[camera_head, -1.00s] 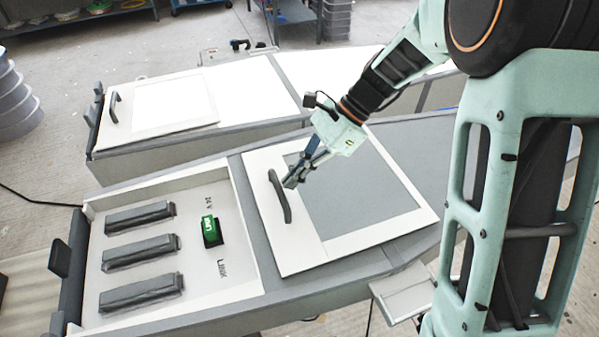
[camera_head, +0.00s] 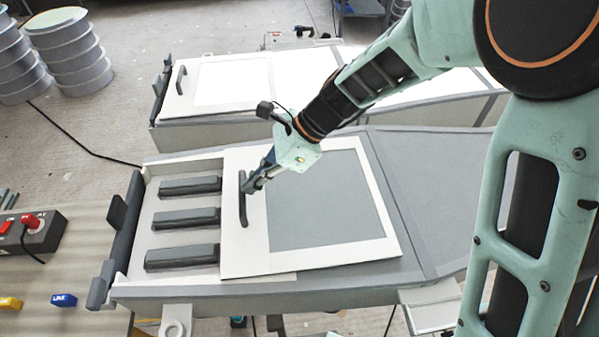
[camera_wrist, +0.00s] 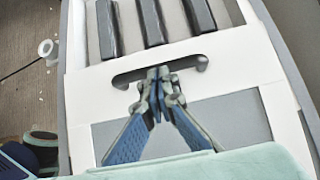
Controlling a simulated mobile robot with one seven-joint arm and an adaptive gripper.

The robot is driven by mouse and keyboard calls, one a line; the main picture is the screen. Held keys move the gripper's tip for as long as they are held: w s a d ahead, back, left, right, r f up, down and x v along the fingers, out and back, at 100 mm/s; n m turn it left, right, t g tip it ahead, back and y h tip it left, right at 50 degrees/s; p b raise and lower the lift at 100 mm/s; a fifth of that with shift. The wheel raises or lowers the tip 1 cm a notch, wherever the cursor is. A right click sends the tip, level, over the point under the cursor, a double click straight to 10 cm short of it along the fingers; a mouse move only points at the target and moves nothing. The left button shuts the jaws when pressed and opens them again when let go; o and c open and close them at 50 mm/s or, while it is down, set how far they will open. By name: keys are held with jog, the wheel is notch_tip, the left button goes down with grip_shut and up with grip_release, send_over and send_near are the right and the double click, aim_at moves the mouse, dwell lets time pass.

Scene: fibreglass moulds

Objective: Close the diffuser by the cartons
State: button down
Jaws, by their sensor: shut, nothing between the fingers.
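The near mould unit has a white-framed sliding panel (camera_head: 325,250) with a grey middle and a dark bar handle (camera_head: 242,205). The panel covers the right part of the shallow white recess (camera_head: 152,190); the left part is open, with three dark bars (camera_head: 190,219) showing. My gripper (camera_head: 250,186) is shut with nothing between its fingers. In the wrist view its fingertips (camera_wrist: 158,74) are at the middle of the handle (camera_wrist: 190,64), on the panel side; I cannot tell if they touch it. I see no cartons, so I cannot tell which unit is by them.
A second unit stands behind, its white panel (camera_head: 230,84) near its left end. A dark end wall with latches (camera_head: 122,225) closes off the near unit's left end. Grey ribbed drums (camera_head: 75,50) stand far left. A box with red switches (camera_head: 32,231) lies on the left table.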

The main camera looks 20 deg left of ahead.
jog(key=s+a+p, duration=0.1)
jog(key=s+a, duration=0.2)
jog(key=a, duration=0.2)
jog(key=s+a+p, duration=0.1)
jog(key=s+a, duration=0.3)
jog(key=a, duration=0.2)
jog(key=s+a+p, duration=0.1)
jog(key=s+a, duration=0.2)
jog(key=a, duration=0.3)
jog(key=shift+s+p, duration=0.2)
jog(key=shift+p, duration=0.2)
jog(key=shift+w+d+r, duration=0.1)
jog(key=shift+w+d, duration=0.2)
jog(key=shift+w, duration=0.1)
jog(key=shift+w+d+r+p, duration=0.2)
jog(key=shift+w+d+p, duration=0.15)
jog(key=shift+d, duration=0.25)
jog(key=shift+w+d+r+p, duration=0.2)
jog(key=shift+w+d, duration=0.2)
jog(key=shift+d, duration=0.15)
jog(key=b+v, duration=0.1)
jog(key=v, duration=0.9)
jog(key=shift+d+f, duration=0.15)
jog(key=shift+d, duration=0.1)
